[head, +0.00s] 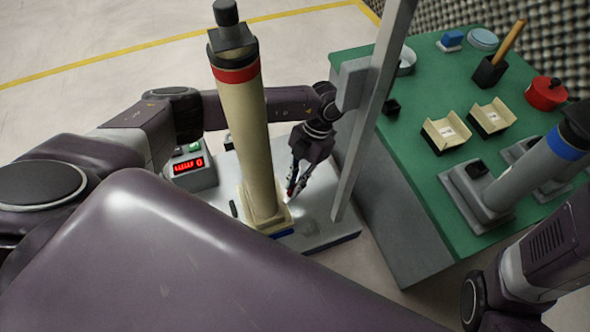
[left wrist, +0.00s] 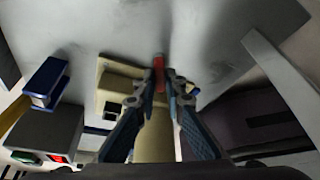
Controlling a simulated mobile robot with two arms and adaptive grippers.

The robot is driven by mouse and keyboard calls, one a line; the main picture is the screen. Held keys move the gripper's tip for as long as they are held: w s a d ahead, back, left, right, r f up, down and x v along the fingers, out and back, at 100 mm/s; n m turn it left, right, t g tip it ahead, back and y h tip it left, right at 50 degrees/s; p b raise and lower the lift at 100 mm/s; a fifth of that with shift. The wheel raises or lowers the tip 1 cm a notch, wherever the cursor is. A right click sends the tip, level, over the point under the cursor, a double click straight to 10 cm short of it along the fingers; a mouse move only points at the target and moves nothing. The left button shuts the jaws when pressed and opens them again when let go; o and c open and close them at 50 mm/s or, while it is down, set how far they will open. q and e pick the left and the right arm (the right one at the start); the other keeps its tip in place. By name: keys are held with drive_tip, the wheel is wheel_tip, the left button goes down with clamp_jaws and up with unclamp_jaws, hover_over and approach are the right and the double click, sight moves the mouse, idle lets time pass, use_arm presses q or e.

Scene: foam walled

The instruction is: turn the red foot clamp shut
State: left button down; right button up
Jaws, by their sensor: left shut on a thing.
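The red foot clamp (left wrist: 158,72) is a small red piece at the foot of the beige column (head: 257,150), which stands upright on a pale base plate (head: 325,232). My left gripper (head: 294,186) reaches around behind the column and points down at its foot. In the left wrist view its two fingertips are shut on the red clamp, one on each side. The fingers hide part of the clamp, so its turn angle is hard to tell. My right gripper is out of view.
A grey box with a red display (head: 194,166) stands left of the column. A grey upright post (head: 372,110) rises close right of my left gripper. The green-topped bench (head: 415,180) at right holds beige cradles, a red pot (head: 546,93) and a grey instrument with a blue band.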

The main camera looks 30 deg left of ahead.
use_arm(q)
drive_tip(key=shift+m, duration=0.5)
drive_tip(key=c, duration=2)
unclamp_jaws()
drive_tip(key=v, duration=1.2)
drive_tip(key=shift+d, duration=0.2)
